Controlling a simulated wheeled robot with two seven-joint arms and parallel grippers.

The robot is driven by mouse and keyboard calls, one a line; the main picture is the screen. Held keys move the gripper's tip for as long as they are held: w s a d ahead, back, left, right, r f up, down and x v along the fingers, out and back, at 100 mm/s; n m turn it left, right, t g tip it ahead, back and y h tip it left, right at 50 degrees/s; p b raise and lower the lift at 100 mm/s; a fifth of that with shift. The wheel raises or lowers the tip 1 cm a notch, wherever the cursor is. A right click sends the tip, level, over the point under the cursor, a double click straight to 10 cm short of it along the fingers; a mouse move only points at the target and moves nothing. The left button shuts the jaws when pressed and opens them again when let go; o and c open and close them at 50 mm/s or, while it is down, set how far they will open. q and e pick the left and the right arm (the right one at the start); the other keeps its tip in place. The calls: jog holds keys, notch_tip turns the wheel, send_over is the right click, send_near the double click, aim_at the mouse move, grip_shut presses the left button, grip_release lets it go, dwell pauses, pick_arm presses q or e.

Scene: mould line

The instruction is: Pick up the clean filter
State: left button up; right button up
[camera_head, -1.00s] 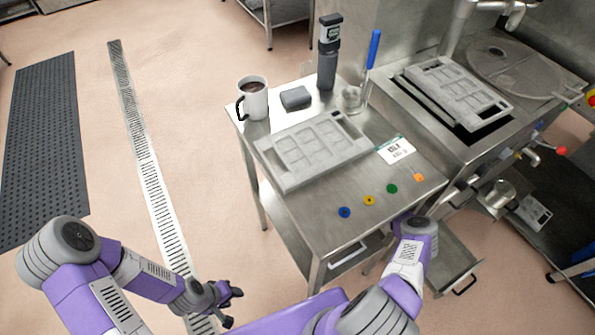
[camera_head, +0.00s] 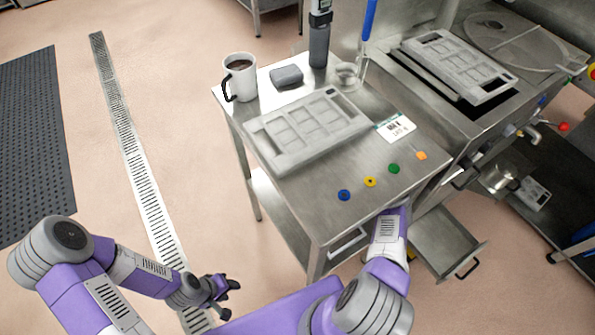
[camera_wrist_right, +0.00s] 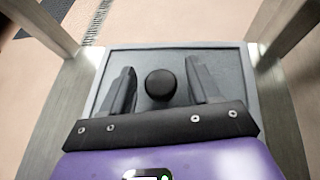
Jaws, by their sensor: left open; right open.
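I cannot tell for certain which thing is the clean filter. A dark round thing (camera_wrist_right: 160,85) shows between my right gripper's fingers (camera_wrist_right: 160,88) in the right wrist view, in front of a grey flat panel (camera_wrist_right: 222,60). The fingers stand apart on either side of it; whether they touch it is unclear. In the head view my right gripper is hidden at the table's front edge, below the right forearm (camera_head: 388,232). My left gripper (camera_head: 230,296) is open and empty over the floor, left of the table.
The steel table (camera_head: 300,205) carries a grey compartmented mould (camera_head: 272,150), mug (camera_head: 240,82), grey block (camera_head: 286,77), label card (camera_head: 396,127) and several coloured discs. A second mould (camera_head: 445,50) rests on the vat at right. A metal pot (camera_head: 497,178) sits below the vat.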

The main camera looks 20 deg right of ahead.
jog(key=c, duration=1.1)
jog(key=shift+o, duration=0.2)
jog(key=shift+r, duration=0.1)
jog(key=shift+r, duration=0.1)
